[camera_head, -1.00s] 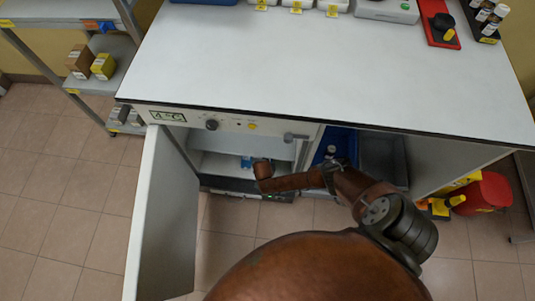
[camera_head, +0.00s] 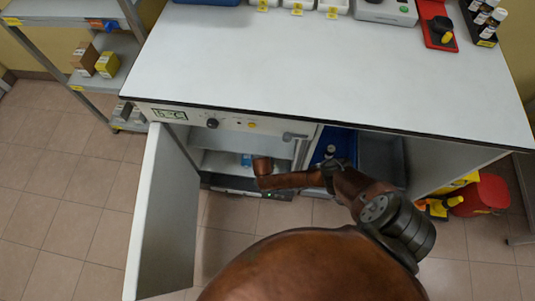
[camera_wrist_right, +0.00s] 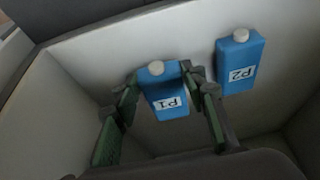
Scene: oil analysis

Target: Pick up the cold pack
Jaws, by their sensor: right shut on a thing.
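Two blue packs with white caps are inside the open white compartment. The pack labelled P1 (camera_wrist_right: 165,92) is between the fingers of my right gripper (camera_wrist_right: 160,80) in the right wrist view, and the gripper is shut on it. The pack labelled P2 (camera_wrist_right: 238,62) is apart, to the right of it, near the compartment wall. In the head view my right arm reaches into the compartment, and its fingers are hidden. A small blue patch of a pack (camera_head: 246,160) shows beside my wrist. My left gripper is not in view.
The compartment's door (camera_head: 163,220) stands open at the left. The bench top (camera_head: 320,65) overhangs the opening. A blue bin (camera_head: 345,143) is to the right of the compartment. A red container (camera_head: 486,194) stands on the floor at the right.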

